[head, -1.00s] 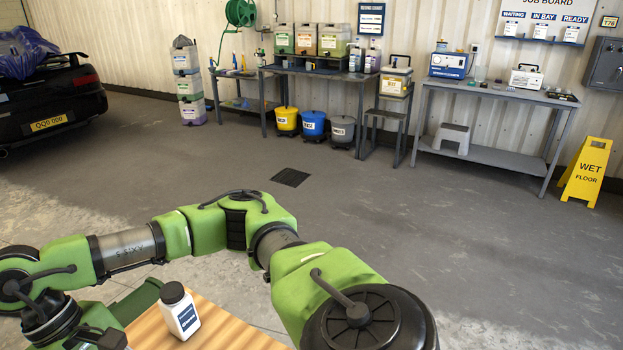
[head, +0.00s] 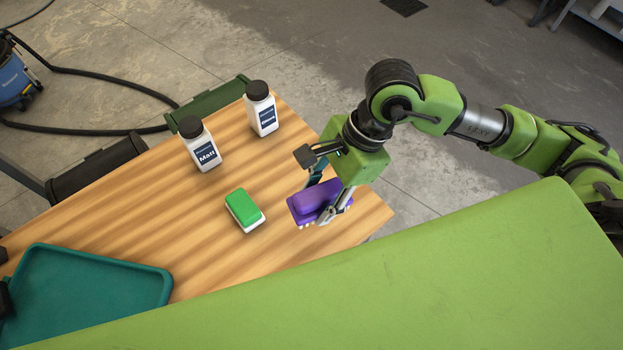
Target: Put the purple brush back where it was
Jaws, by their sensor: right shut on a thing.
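The purple brush (head: 314,199) is over the right end of the wooden table (head: 300,268), with pale bristles showing under its lower edge. My right gripper (head: 336,200) is shut on it, with fingers on its sides. I cannot tell whether the bristles touch the tabletop. A green brush or sponge block (head: 243,208) with a white underside lies on the table to the left of the purple brush. My left gripper is not seen.
Two white bottles with black caps, one labelled Matt (head: 201,150) and another (head: 262,115), stand at the table's far edge. A teal tray (head: 155,287) lies at the lower left. A blue machine (head: 15,82) with a black hose stands on the floor.

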